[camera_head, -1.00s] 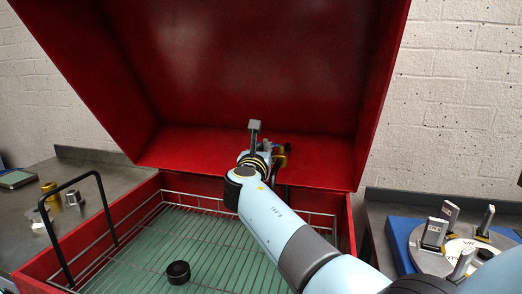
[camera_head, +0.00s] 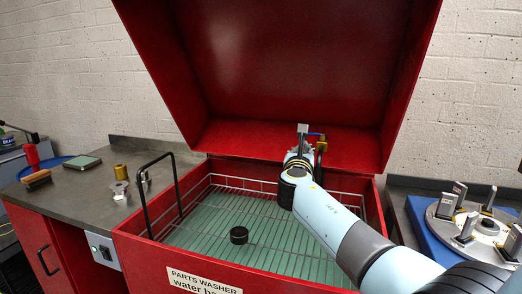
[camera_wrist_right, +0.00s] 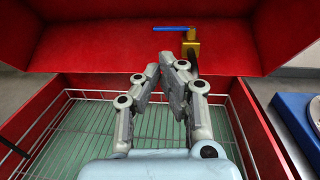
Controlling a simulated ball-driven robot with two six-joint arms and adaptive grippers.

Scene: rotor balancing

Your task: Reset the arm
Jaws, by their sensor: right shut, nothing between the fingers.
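My right arm reaches in the head view over the red parts washer (camera_head: 205,276), whose lid is raised. My right gripper (camera_head: 303,130) is near the back of the basin and points toward the lid. In the right wrist view my right gripper (camera_wrist_right: 168,62) has its fingertips together with nothing between them. Just beyond the fingertips is a brass valve (camera_wrist_right: 191,46) with a blue handle; whether they touch is unclear. The valve (camera_head: 321,146) is partly hidden behind the gripper in the head view. My left gripper is in neither view.
A black ring (camera_head: 239,235) lies on the washer's wire rack. A black handle frame (camera_head: 142,194) rises at its left. The left bench (camera_head: 100,184) holds brass and steel parts and a brush (camera_head: 37,180). A round fixture (camera_head: 471,228) stands at right on a blue base (camera_head: 425,219).

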